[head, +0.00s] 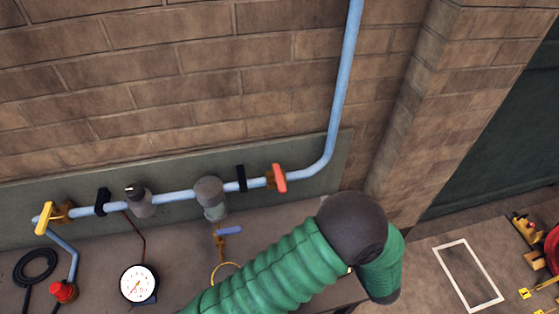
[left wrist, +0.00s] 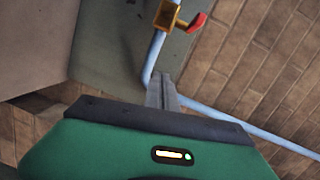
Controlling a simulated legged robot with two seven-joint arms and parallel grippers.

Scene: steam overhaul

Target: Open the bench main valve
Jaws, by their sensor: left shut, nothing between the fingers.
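A valve with a red handle (head: 279,178) and brass body sits near the right end of the blue pipe (head: 170,197) on the bench. The handle stands crosswise to the pipe. In the left wrist view the red handle (left wrist: 197,22) and brass body (left wrist: 167,15) show at the top. My left gripper (left wrist: 161,82) is shut and empty; its fingers appear in front of the pipe bend, below the valve in the picture. I cannot tell the gap in depth. In the head view my green left arm shows, but its fingers are hidden. My right gripper is in neither view.
Along the pipe are a yellow-handled valve (head: 44,217), grey fittings (head: 210,195) and black clamps. A pressure gauge (head: 138,284), red knob (head: 63,291), black hose (head: 35,267) and small blue-handled valve (head: 229,231) are on the bench. A brick wall (head: 190,75) stands behind.

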